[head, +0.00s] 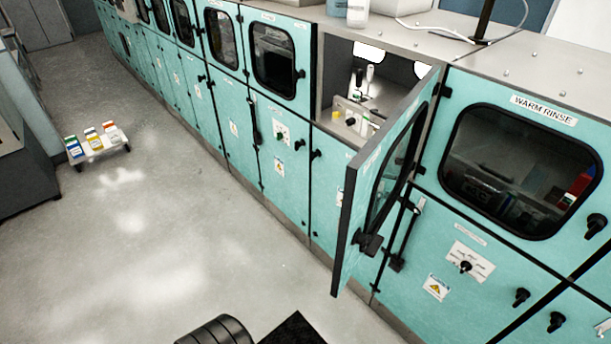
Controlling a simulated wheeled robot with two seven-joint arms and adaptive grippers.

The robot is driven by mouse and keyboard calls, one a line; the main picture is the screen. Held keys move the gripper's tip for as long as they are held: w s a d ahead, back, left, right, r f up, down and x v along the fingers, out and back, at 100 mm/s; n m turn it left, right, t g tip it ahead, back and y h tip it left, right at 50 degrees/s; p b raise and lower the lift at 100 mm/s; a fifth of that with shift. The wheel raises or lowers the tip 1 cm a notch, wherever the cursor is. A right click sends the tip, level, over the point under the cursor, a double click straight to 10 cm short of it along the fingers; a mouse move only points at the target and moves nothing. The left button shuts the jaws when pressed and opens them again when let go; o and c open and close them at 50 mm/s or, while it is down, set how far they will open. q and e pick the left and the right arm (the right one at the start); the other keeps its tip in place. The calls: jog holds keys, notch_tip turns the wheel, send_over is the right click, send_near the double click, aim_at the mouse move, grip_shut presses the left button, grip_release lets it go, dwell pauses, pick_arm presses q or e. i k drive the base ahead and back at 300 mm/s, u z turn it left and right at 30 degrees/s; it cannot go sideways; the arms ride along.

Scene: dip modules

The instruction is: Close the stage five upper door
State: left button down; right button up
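One upper door (353,222) of the teal machine row stands open, swung out over the aisle. It is a teal panel with a dark window (395,165) and a black handle (368,243) near its free lower edge. Its hinge side is at the right of the opening. Its stage label cannot be seen from here. The open compartment (350,92) behind it shows knobs and small fittings inside; the door hides part of it. Neither of my grippers is in view. Only dark parts, probably mine, show at the bottom edge.
The closed door to the right is labelled WARM RINSE (520,150). Closed teal doors (275,60) continue to the left. A low stand (97,145) with coloured containers is on the floor at left. Bottles (357,12) stand on top. The aisle floor (190,220) is clear.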

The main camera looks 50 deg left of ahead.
aim_at(360, 190)
jog(key=u, duration=1.05)
jog(key=i, duration=0.5)
jog(key=u, duration=1.7)
jog(key=k, duration=0.7)
jog(key=z, duration=1.4)
